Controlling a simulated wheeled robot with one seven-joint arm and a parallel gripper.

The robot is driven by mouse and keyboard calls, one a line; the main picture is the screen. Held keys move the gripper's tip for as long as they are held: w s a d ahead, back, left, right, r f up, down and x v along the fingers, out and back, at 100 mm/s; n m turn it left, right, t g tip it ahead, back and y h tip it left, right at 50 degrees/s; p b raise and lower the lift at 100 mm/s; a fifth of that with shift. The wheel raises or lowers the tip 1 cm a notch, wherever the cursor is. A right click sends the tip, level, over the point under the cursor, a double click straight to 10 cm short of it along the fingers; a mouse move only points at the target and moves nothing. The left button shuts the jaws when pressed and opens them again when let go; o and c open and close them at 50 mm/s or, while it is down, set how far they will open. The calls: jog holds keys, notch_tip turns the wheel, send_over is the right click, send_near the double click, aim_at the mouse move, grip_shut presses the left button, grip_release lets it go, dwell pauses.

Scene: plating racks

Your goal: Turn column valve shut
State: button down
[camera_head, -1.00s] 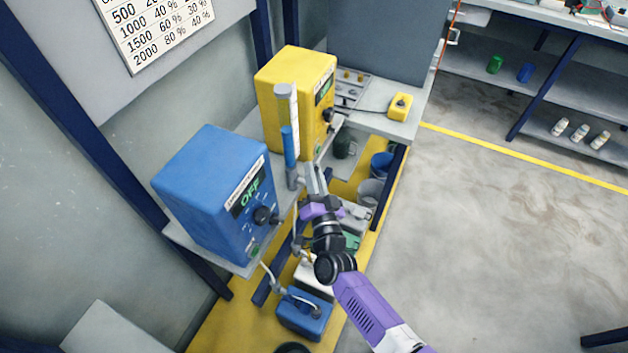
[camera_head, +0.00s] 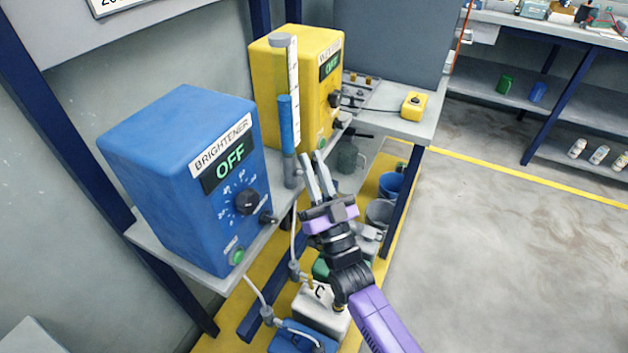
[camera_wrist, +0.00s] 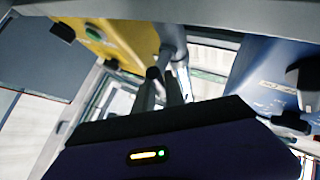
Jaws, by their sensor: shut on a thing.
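The column (camera_head: 289,115) is an upright clear tube with a white scale and blue liquid in its lower part. It stands between the blue and yellow boxes. Its grey lower end holds the column valve (camera_head: 297,172), mostly hidden by my fingers. My gripper (camera_head: 311,160) reaches up from below with its two fingers at the valve, shut on it. In the wrist view my gripper (camera_wrist: 162,80) points at the foot of the column (camera_wrist: 172,35); the valve handle is hard to make out there, so its angle cannot be told.
The blue BRIGHTENER box (camera_head: 190,170), reading OFF, is close on the left. The yellow box (camera_head: 295,75), also OFF, stands behind the column. A small yellow switch box (camera_head: 414,105) lies on the shelf. Buckets (camera_head: 390,185) and canisters (camera_head: 318,308) are below. The floor at right is clear.

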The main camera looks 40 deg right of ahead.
jog(key=shift+a+f+n+t+y+b, duration=0.15)
jog(key=shift+n+t+y+b, duration=0.55)
jog(key=shift+n+y+b, duration=0.35)
jog(key=shift+r+n, duration=0.25)
jog(key=shift+n, duration=0.2)
jog(key=c, duration=1.4)
grip_release()
jog(key=shift+c, duration=0.2)
jog(key=shift+m+p, duration=0.3)
jog(key=shift+p, duration=0.05)
